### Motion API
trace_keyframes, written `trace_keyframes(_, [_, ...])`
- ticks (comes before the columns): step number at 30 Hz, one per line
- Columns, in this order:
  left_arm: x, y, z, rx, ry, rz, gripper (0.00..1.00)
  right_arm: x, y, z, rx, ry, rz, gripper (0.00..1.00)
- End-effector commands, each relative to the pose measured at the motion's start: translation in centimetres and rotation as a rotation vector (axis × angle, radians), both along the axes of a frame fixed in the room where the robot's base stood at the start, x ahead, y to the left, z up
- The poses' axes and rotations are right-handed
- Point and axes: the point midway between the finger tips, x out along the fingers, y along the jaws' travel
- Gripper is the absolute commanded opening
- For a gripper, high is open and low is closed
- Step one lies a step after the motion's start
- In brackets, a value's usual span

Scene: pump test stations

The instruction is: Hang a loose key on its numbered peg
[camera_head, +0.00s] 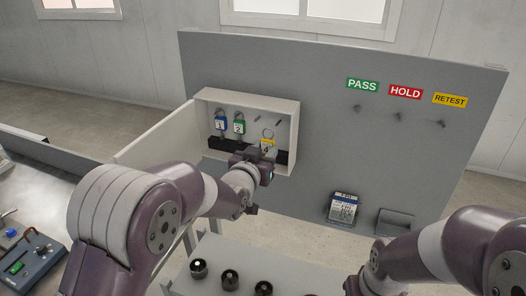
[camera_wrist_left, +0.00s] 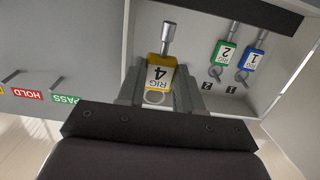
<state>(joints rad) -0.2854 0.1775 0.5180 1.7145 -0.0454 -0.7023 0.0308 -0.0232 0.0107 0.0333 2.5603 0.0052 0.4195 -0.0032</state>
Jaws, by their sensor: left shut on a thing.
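The yellow-tagged key, marked RIG 4 (camera_wrist_left: 158,76), is between the fingers of my left gripper (camera_wrist_left: 158,97), which is shut on it. In the head view the yellow tag (camera_head: 267,145) and its ring show above my left gripper (camera_head: 262,160), in front of the open key cabinet (camera_head: 294,140). The tag is upright, ring up. Two bare pegs (camera_head: 281,122) show near the ring; whether the ring touches one cannot be told. The blue key 1 (camera_head: 221,124) and green key 2 (camera_head: 239,127) hang at the cabinet's left. My right gripper is out of view.
The cabinet door (camera_head: 158,138) stands open to the left. On the grey panel (camera_head: 330,80) are PASS (camera_head: 362,85), HOLD (camera_head: 405,92) and RETEST (camera_head: 449,99) labels over bare hooks. Several dark round pieces (camera_head: 230,277) stand on the pale surface below.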

Motion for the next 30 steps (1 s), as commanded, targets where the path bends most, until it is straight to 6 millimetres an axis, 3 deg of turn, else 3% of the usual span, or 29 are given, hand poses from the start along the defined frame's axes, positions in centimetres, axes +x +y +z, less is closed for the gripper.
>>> trace_keyframes(25, [6.6,-2.2,-0.5,0.001,0.002,0.000,0.06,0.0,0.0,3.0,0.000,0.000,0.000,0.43])
trace_keyframes(30, [7.7,-2.5,-1.5,0.000,0.000,0.000,0.06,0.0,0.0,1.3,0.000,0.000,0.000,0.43])
